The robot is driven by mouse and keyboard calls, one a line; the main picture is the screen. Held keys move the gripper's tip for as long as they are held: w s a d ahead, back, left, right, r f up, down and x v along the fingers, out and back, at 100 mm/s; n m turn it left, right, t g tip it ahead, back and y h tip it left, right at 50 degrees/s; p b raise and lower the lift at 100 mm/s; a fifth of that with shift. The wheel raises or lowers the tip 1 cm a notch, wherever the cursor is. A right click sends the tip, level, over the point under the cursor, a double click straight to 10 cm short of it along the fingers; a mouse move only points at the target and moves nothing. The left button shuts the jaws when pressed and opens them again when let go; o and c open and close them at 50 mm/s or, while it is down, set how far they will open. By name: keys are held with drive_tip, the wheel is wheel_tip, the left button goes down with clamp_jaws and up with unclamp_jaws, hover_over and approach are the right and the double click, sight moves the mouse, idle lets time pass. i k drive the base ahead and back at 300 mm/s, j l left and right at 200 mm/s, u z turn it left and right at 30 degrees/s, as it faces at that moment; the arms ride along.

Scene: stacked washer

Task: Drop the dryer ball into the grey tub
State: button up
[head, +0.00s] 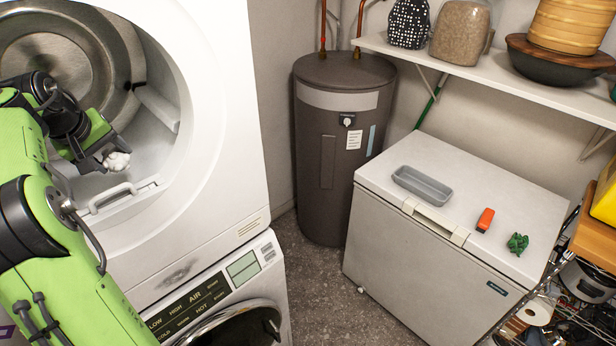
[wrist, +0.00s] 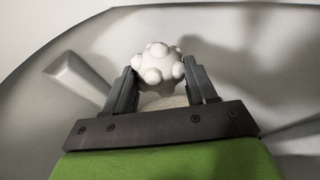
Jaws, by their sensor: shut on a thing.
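The dryer ball (wrist: 157,66) is white with round knobs. My gripper (wrist: 158,80) is shut on it, with one finger on each side in the wrist view. In the head view my gripper (head: 104,160) is at the open dryer drum, and the white ball (head: 116,161) shows at its fingertips. The grey tub (head: 422,186) is a shallow oblong tray on top of the white chest freezer, well to the right of my gripper. Its inside looks empty.
The white dryer (head: 225,165) stands on a washer (head: 215,300). The freezer lid (head: 460,195) also holds an orange object (head: 485,220) and a green object (head: 517,243). A dark water heater (head: 330,160) stands between. A shelf (head: 480,78) hangs above the freezer.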

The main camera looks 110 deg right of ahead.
sight(432, 200)
drive_tip(key=j+z, duration=0.5)
drive_tip(key=j, duration=0.15)
drive_tip(key=l+z, duration=0.15)
drive_tip(key=z, duration=0.25)
drive_tip(key=l+z, duration=0.2)
drive_tip(key=z, duration=0.25)
drive_tip(key=l+z, duration=0.2)
drive_tip(key=z, duration=0.2)
drive_tip(key=i+l+z, duration=0.2)
drive_tip(key=z, duration=2.95)
